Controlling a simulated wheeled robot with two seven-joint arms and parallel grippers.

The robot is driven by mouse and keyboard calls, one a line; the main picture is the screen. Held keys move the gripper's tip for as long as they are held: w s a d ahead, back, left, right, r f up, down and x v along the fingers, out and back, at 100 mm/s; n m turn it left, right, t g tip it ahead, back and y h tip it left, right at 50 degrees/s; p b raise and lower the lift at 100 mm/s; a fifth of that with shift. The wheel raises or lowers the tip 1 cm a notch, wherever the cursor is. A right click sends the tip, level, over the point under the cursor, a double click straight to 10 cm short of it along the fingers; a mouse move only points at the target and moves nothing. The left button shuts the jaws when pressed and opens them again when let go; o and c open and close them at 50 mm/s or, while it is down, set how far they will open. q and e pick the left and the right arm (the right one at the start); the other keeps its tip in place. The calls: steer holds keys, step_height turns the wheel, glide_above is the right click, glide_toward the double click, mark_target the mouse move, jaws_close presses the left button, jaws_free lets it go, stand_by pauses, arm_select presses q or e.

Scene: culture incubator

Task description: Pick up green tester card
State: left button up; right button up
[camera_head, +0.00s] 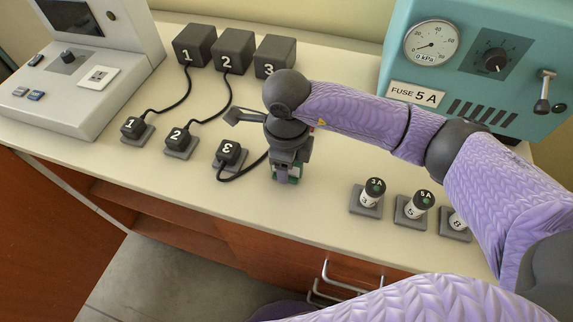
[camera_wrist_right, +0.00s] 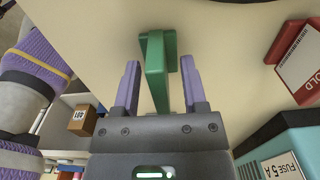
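The green tester card (camera_wrist_right: 156,75) stands between the two lavender fingers of my right gripper (camera_wrist_right: 162,85) in the right wrist view. A gap shows on each side of it, so the fingers are open around it and not pressed on it. In the head view my right gripper (camera_head: 287,176) points down at the bench, and only small green parts of the card (camera_head: 295,172) show at its fingers. The rest of the card is hidden by the gripper. My left gripper is in neither view.
Plug 3 (camera_head: 229,151) and its black cable lie close left of the gripper, with plugs 1 (camera_head: 132,127) and 2 (camera_head: 178,138) further left. Numbered black blocks (camera_head: 233,50) stand behind. Several fuses (camera_head: 374,191) stand right, before the teal machine (camera_head: 480,60).

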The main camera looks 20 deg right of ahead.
jaws_close()
